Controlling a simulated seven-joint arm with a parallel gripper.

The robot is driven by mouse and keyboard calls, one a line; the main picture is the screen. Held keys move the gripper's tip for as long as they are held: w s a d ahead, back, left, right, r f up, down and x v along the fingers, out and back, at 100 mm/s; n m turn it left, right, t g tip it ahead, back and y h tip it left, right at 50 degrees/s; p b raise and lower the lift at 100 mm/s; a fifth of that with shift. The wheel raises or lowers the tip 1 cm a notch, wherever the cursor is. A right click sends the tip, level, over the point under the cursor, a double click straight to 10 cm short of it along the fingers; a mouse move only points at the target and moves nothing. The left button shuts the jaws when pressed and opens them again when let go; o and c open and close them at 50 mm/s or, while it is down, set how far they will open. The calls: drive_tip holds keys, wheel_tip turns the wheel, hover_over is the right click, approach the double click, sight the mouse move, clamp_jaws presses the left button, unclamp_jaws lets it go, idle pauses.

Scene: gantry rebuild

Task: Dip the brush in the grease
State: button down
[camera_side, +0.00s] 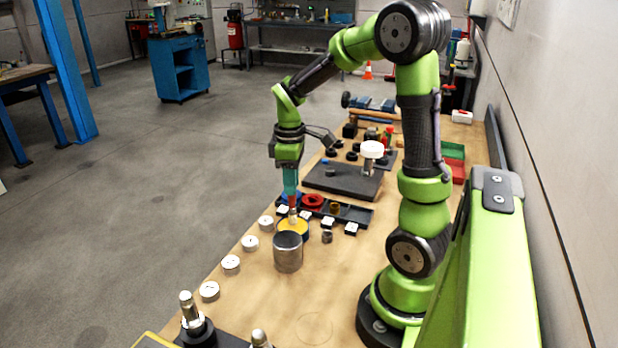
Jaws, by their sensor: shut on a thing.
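My gripper (291,190) points straight down near the middle of the picture, shut on the brush (293,207). The brush hangs upright, with its reddish handle between the fingers and a pale lower part below. Its lower end is at a round yellow tin (301,231), which looks like the grease. I cannot tell whether the bristles touch the grease or stay just above it. A grey metal cylinder (288,256) stands in front of the tin and hides part of it.
White round pucks (231,264) line the table's left edge. A black tray (350,214) with coloured parts lies behind the tin. Farther back is a dark plate (340,182) bearing a white-topped post (372,154). The wooden tabletop (330,285) is clear at front centre.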

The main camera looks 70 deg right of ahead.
drive_tip(key=shift+f, duration=0.5)
idle(1.1)
drive_tip(key=shift+r, duration=0.1)
drive_tip(key=shift+r, duration=3.5)
